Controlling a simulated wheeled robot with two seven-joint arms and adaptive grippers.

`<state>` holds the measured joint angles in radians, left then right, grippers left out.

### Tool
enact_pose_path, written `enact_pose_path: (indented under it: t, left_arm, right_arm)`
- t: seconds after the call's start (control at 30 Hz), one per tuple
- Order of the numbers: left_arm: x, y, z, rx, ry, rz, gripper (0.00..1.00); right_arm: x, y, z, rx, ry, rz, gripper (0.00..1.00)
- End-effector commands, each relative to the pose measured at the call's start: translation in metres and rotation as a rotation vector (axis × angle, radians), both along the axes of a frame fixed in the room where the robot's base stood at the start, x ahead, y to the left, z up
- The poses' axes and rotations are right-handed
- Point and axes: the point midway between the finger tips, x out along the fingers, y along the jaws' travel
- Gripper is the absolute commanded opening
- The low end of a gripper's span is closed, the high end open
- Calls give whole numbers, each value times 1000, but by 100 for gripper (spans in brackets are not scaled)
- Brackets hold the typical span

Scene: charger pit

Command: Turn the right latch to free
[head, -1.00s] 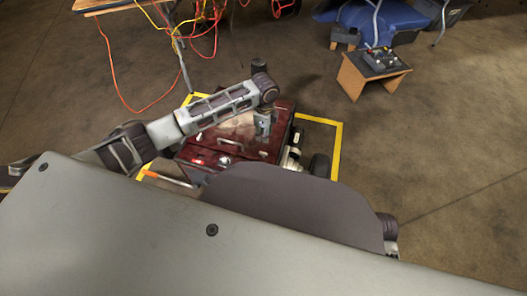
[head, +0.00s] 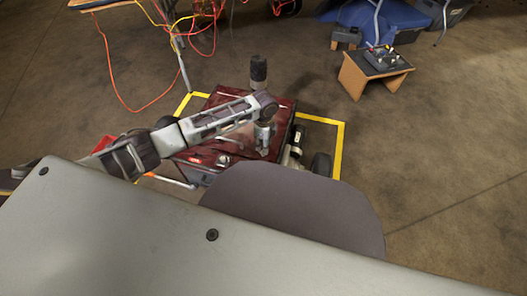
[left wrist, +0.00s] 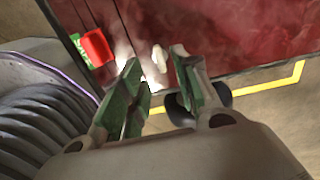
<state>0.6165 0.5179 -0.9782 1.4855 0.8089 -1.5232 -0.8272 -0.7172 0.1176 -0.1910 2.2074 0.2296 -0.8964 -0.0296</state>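The dark red box (head: 235,103) sits low on the floor inside a yellow outline. My left gripper (head: 264,150) points down over its right part in the head view. In the left wrist view my left gripper (left wrist: 157,66) is open, its two green and grey fingers apart. A small pale piece (left wrist: 160,58), perhaps a latch, shows on the red surface just beyond and between the fingertips. I cannot tell which way it is turned or whether the fingers touch it. A bright red block (left wrist: 97,47) lies to its left. My right gripper is not in view.
Yellow tape (head: 338,150) edges the spot. A small wooden stool (head: 372,75) is at the upper right. Orange cables (head: 125,95) hang at the upper left. Floor at right is clear.

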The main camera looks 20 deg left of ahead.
Motion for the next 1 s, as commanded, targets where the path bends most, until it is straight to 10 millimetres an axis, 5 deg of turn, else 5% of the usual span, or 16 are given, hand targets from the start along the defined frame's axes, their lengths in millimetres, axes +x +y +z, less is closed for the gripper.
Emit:
enact_pose_path:
  t: [0.5, 1.0]
  left_arm:
    - [-2, 0, -45, 1, 0, 0, 31]
    - [-2, 0, -49, 1, 0, 0, 29]
  right_arm:
    - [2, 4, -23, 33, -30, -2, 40]
    - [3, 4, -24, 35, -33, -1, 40]
